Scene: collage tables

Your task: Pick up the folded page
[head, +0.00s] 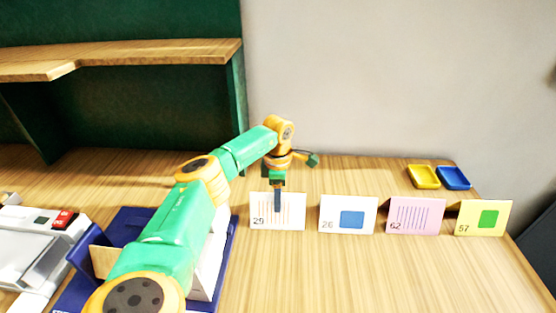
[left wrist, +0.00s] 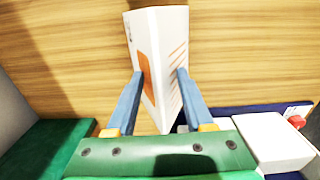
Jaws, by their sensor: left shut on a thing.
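A white folded page (head: 293,213) numbered 29, with thin upright lines on its front, stands like a tent on the wooden table. My left gripper (head: 277,208) comes down on it from above and is shut on it. In the left wrist view my left gripper's two blue fingers (left wrist: 156,88) press the folded page (left wrist: 160,50) from both sides; an orange patch shows on one face and lines on the other. I cannot tell whether the page is clear of the table. My right gripper is not in view.
To the right stand a white folded card (head: 330,213) numbered 26, a pink one (head: 425,225) numbered 62 and a yellow one (head: 470,228) numbered 57. Behind them lie a yellow dish (head: 424,177) and a blue dish (head: 453,178).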

